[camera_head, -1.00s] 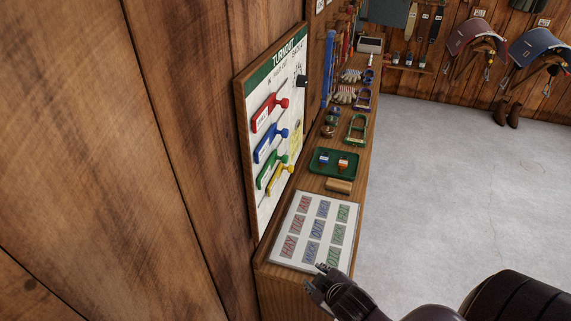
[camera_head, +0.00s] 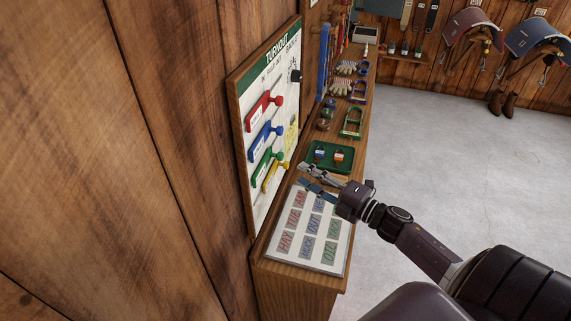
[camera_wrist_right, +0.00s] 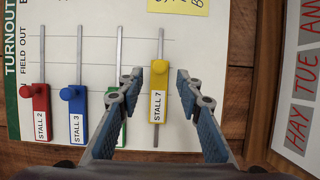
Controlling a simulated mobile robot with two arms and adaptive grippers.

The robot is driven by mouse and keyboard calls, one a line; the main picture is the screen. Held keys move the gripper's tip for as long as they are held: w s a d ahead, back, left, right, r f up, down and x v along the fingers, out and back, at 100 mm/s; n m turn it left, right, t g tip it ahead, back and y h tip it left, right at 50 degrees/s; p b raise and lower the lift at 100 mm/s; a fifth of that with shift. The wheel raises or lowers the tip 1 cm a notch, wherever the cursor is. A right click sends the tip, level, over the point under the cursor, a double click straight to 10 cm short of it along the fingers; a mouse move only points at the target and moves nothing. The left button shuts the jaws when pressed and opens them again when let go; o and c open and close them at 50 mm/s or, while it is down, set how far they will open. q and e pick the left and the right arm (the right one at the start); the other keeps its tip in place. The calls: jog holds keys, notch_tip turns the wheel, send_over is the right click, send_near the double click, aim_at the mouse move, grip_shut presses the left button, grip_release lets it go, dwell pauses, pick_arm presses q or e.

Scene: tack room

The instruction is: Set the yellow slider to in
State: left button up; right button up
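The turnout board (camera_head: 283,72) hangs on the left wall with red, blue, green and yellow sliders on parallel tracks. The yellow slider (camera_head: 270,179) is the lowest in the head view. In the right wrist view, the yellow slider (camera_wrist_right: 158,98) reads STALL 7, and its round knob sits higher than the other knobs. My right gripper (camera_head: 301,175) is open just right of the board. In the wrist view, its fingertips (camera_wrist_right: 160,76) appear on either side of the yellow knob, apart from it; depth is unclear. The green slider (camera_wrist_right: 112,110) is partly behind the left finger. My left gripper is not in view.
A wooden shelf (camera_head: 277,268) runs below the board. It holds a sheet of word tiles (camera_head: 325,262), a green tray (camera_head: 316,166) with two small padlocks, and other tack.

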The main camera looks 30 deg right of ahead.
aim_at(288, 166)
jog(key=shift+p+x, duration=1)
jog(key=shift+x, duration=2.8)
jog(key=shift+f, duration=0.1)
grip_shut()
